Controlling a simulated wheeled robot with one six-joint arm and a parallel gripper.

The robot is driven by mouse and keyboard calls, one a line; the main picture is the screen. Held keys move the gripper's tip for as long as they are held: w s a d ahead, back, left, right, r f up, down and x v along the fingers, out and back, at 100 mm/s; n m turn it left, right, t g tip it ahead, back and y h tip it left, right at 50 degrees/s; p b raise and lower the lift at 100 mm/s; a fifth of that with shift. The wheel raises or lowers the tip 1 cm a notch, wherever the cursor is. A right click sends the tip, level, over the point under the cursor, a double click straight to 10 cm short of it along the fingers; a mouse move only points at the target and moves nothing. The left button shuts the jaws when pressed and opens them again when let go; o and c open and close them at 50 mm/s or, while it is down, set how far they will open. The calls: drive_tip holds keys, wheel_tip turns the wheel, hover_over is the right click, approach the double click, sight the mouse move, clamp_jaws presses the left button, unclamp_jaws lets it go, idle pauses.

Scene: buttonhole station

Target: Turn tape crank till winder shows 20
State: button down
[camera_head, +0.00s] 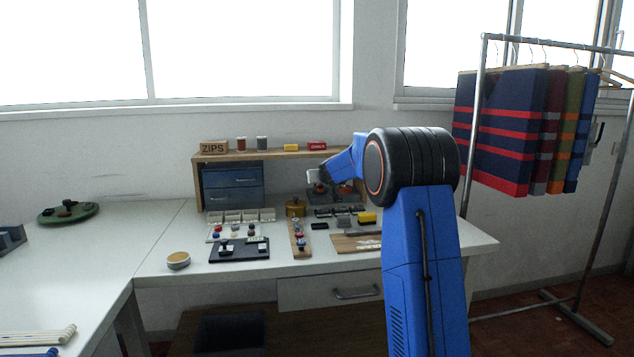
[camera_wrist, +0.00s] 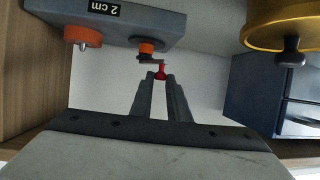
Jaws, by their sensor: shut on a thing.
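The tape winder (camera_wrist: 130,22) is a grey box at the top of the wrist view. Its small black display (camera_wrist: 103,7) reads "2 cm". An orange knob (camera_wrist: 82,37) sits on its face at the left. The crank (camera_wrist: 150,60) is a short dark arm on an orange hub (camera_wrist: 147,46), with a red handle (camera_wrist: 161,71) at its end. My gripper (camera_wrist: 161,77) has its two grey fingers shut on the red handle. In the head view my gripper (camera_head: 318,178) is at the back of the bench under the shelf, with the winder partly hidden behind my arm.
A brass pot (camera_wrist: 288,25) with a dark knob and a blue drawer unit (camera_wrist: 268,100) stand right of the winder in the wrist view. A wooden shelf (camera_head: 275,152) is above. Trays and small parts cover the bench (camera_head: 205,265) in front.

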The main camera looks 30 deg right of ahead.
idle(0.3)
drive_tip(key=c, duration=1.8)
unclamp_jaws()
drive_tip(key=shift+o, duration=0.2)
drive_tip(key=v, duration=1.7)
drive_tip(key=shift+r, duration=0.15)
drive_tip(key=shift+s, duration=0.15)
